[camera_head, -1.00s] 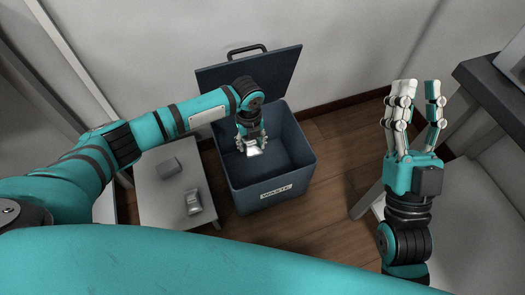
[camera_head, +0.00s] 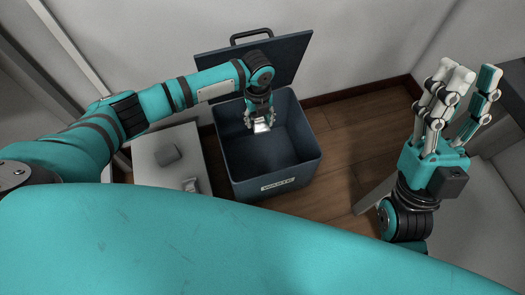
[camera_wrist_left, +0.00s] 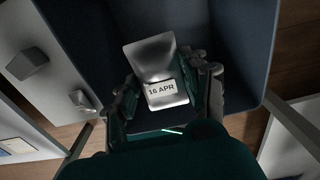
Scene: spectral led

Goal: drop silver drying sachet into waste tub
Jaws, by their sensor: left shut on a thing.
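The silver drying sachet (camera_head: 262,126) is a small shiny packet held over the open waste tub. In the left wrist view the sachet (camera_wrist_left: 152,62) carries a label reading "16 APR". My left gripper (camera_head: 260,120) is shut on the sachet, one finger on each side, pointing down within the tub's opening; it also shows in the left wrist view (camera_wrist_left: 165,92). The waste tub (camera_head: 277,184) is dark blue-grey with a "WASTE" label on its front and its lid (camera_head: 288,58) raised at the back. My right gripper (camera_head: 465,95) is up at the right, fingers apart and empty.
A small pale table (camera_head: 150,178) stands left of the tub with a grey block (camera_head: 168,154) and a silvery item (camera_head: 190,185) on it. Wooden floor (camera_head: 350,150) is clear right of the tub. A dark-topped table (camera_head: 512,95) is at the right edge.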

